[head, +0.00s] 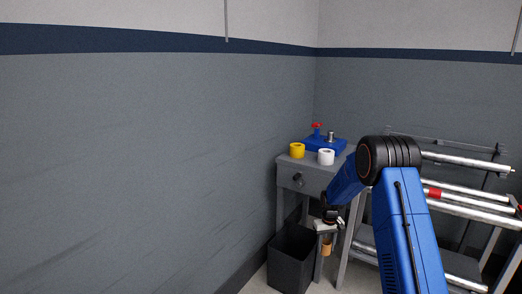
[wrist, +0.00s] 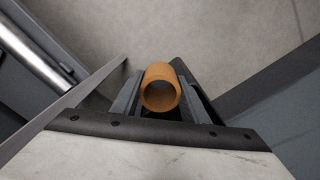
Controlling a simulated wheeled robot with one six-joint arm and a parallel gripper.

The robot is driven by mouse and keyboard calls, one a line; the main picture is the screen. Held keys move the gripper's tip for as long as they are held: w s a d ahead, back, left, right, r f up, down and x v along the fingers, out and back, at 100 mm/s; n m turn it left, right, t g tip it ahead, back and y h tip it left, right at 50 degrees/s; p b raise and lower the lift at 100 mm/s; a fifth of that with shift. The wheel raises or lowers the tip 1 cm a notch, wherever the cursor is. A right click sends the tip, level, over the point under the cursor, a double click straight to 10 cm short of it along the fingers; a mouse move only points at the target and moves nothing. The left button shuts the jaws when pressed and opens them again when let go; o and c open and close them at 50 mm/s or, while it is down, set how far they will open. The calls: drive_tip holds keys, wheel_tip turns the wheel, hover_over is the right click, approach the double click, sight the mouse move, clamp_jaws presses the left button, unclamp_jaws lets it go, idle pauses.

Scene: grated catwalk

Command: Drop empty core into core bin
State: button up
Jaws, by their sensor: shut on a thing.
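The empty core (wrist: 160,93) is a short brown cardboard tube. My gripper (wrist: 160,97) is shut on it, with one finger on each side, and its open end faces the wrist camera. In the head view my gripper (head: 326,234) hangs low in front of the small table, with the brown core (head: 326,249) below it. The core bin (head: 290,262) is a dark, open-topped bin on the floor, just left of the core in the head view. Its inside is mostly hidden. The core appears beside the bin's right edge; its exact height over the rim is unclear.
A grey table (head: 290,171) carries a yellow roll (head: 297,150), a white roll (head: 326,157) and a blue device (head: 325,143) with a red top. A rack with several metal bars (head: 465,213) stands at right. The wall (head: 150,160) is close on the left.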

drive_tip(key=shift+m, duration=0.9)
drive_tip(key=f, duration=0.2)
drive_tip(key=a+f, duration=0.1)
drive_tip(key=f, duration=0.2)
drive_tip(key=shift+s, duration=0.15)
drive_tip(key=shift+r, duration=0.1)
